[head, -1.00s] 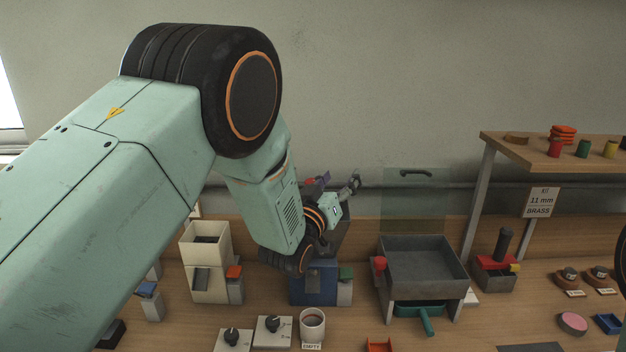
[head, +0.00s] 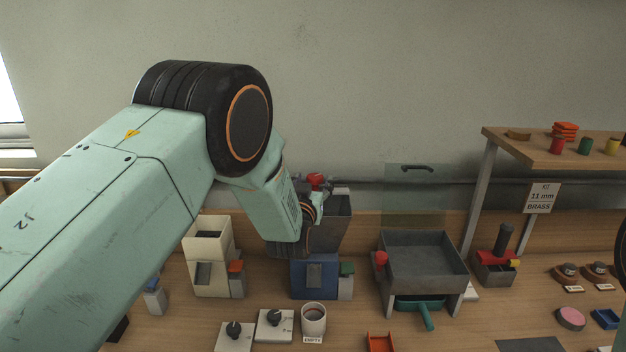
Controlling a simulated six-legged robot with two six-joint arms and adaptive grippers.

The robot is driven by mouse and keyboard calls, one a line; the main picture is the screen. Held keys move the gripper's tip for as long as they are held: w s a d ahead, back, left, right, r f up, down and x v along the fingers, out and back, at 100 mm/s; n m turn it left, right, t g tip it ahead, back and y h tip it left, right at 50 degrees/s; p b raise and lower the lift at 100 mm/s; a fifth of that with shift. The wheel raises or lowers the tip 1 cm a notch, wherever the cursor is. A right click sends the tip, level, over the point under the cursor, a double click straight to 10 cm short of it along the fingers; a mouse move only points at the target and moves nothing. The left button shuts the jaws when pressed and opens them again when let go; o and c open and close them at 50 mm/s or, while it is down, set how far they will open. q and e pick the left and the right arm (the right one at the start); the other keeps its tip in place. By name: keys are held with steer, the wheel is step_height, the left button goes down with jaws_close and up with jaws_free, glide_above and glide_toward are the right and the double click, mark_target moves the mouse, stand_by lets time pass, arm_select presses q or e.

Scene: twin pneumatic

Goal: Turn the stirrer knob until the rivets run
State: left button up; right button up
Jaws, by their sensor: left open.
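A red knob (head: 315,179) shows above the dark grey hopper (head: 334,222) of the blue machine (head: 314,283); I take it for the stirrer knob. My left arm reaches in from the left and its wrist stands in front of the hopper. My left gripper (head: 318,188) is open, close to the red knob and mostly hidden by my wrist. I cannot tell whether its fingers touch the knob or stand around it. No rivets can be made out. My right gripper is not in view.
A cream dispenser (head: 210,265) stands left of the blue machine. A grey tray on legs (head: 422,262) with a red knob stands to the right. In front are two dial boxes (head: 275,325) and a cup (head: 313,320) labelled EMPTY. A raised shelf (head: 550,150) is at the right.

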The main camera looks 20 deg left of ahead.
arm_select(q)
steer(key=shift+w+d, duration=0.1)
steer(key=shift+w, duration=0.35)
steer(key=shift+c, duration=0.4)
steer(key=shift+c, duration=0.7)
steer(key=c, duration=0.9)
